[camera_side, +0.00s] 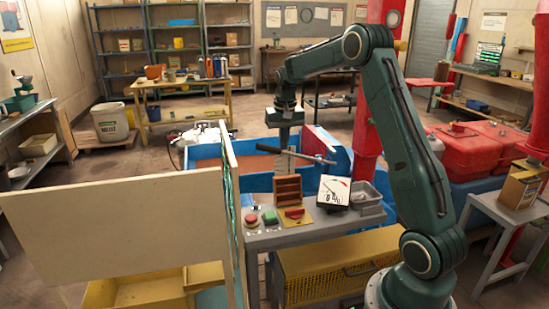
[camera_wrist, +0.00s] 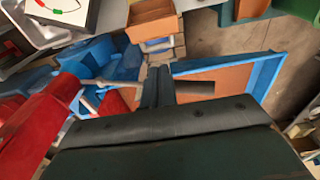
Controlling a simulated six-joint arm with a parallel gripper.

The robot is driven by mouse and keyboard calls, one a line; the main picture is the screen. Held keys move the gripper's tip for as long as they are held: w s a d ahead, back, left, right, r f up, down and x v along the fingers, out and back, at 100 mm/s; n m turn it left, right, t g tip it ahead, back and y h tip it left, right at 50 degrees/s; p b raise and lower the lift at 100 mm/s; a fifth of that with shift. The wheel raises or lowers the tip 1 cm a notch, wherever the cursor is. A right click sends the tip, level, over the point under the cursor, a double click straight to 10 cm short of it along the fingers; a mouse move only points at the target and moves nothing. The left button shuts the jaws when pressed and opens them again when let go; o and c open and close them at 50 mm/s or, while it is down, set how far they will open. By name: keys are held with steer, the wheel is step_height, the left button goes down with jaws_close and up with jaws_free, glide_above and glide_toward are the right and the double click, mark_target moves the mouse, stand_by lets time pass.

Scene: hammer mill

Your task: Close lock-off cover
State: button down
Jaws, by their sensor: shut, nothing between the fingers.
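My gripper (camera_side: 284,150) points down above the far side of the grey control bench in the side view. Its narrow dark fingers (camera_wrist: 158,75) are together and empty in the wrist view. A metal lever (camera_side: 310,157) with a black grip (camera_wrist: 195,87) lies across behind the fingers; I cannot tell whether they touch it. On the bench, a red switch (camera_side: 294,213) sits on a yellow plate, beside a green button (camera_side: 270,217) and a red mushroom button (camera_side: 251,219). I cannot clearly make out which part is the lock-off cover.
A large cream panel (camera_side: 120,225) stands at the left. A red post (camera_side: 368,130) rises behind my arm.

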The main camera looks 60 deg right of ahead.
mark_target(286, 177)
step_height(286, 177, down, 10)
steer(key=shift+w+d, duration=0.2)
steer(key=shift+w, duration=0.05)
stand_by(0.5)
steer(key=shift+s+a+r+t+h, duration=0.35)
steer(key=shift+s+a+t+h, duration=0.05)
stand_by(0.8)
steer(key=shift+s+a+r+t+h, duration=0.5)
steer(key=shift+s+a+t+h, duration=0.2)
steer(key=shift+s+a, duration=0.1)
steer(key=shift+s+a+r, duration=0.15)
steer(key=shift+s+a, duration=0.3)
steer(key=shift+a, duration=0.05)
steer(key=s+a+f, duration=0.1)
steer(key=s+a, duration=0.1)
steer(key=s+a+f, duration=0.1)
steer(key=s+a, duration=0.2)
steer(key=s+a+f, duration=0.1)
steer(key=s+a, duration=0.1)
steer(key=shift+s+a+f, duration=0.2)
steer(key=shift+s+a, duration=0.15)
steer(key=shift+s+a+f, duration=0.35)
steer(key=shift+s+f, duration=0.05)
steer(key=shift+f, duration=0.15)
steer(key=shift+s+a+f+t+h, duration=0.3)
steer(key=shift+f+t+h, duration=0.1)
steer(key=shift+f, duration=0.3)
